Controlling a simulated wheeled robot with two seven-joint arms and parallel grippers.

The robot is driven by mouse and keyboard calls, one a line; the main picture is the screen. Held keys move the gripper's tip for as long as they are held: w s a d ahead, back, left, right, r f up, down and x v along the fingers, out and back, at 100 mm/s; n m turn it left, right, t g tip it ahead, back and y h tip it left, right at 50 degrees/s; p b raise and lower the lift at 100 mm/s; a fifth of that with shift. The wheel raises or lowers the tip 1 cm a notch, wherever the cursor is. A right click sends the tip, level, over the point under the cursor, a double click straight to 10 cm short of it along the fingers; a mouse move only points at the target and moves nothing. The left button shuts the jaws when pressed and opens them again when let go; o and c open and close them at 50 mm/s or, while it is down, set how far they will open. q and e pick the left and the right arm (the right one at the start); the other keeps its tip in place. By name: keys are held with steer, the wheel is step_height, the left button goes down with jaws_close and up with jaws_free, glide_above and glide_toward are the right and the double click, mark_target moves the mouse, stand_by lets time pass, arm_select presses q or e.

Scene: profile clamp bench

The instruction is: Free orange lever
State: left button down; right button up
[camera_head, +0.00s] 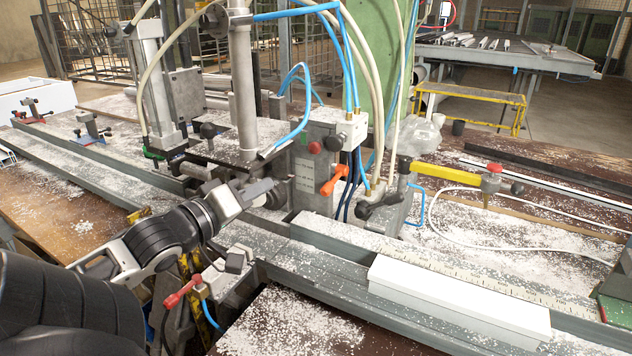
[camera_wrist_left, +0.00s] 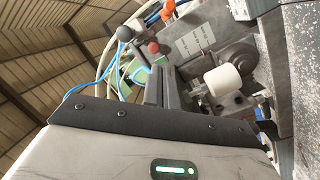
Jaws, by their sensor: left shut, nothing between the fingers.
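The orange lever (camera_head: 335,181) sits on the front of the grey clamp block in the middle of the head view, below a round red knob (camera_head: 314,147). My left gripper (camera_head: 266,188) reaches in from the lower left, its fingers shut and empty. Its tips are left of the orange lever, with a visible gap between them in the picture. In the left wrist view the shut fingers (camera_wrist_left: 163,85) point up toward the machine. A small orange-red part (camera_wrist_left: 168,10) shows at the top edge there; I cannot tell if it is the lever. My right gripper is not in view.
Blue and cream hoses (camera_head: 352,80) hang close behind the lever. A black-handled lever (camera_head: 380,205) is to its right. A red-handled clamp (camera_head: 183,291) stands below my left wrist. A white profile (camera_head: 458,298) lies on the rail at the right.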

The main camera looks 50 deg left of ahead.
arm_select(q)
glide_toward(335, 179)
steer(key=w+a+r, duration=0.2)
steer(key=a+r, duration=0.2)
steer(key=a, duration=0.1)
steer(key=d+f, duration=0.1)
steer(key=w+d+f, duration=0.1)
steer(key=d+f, duration=0.1)
steer(key=shift+w+f, duration=0.15)
steer(key=shift+w, duration=0.25)
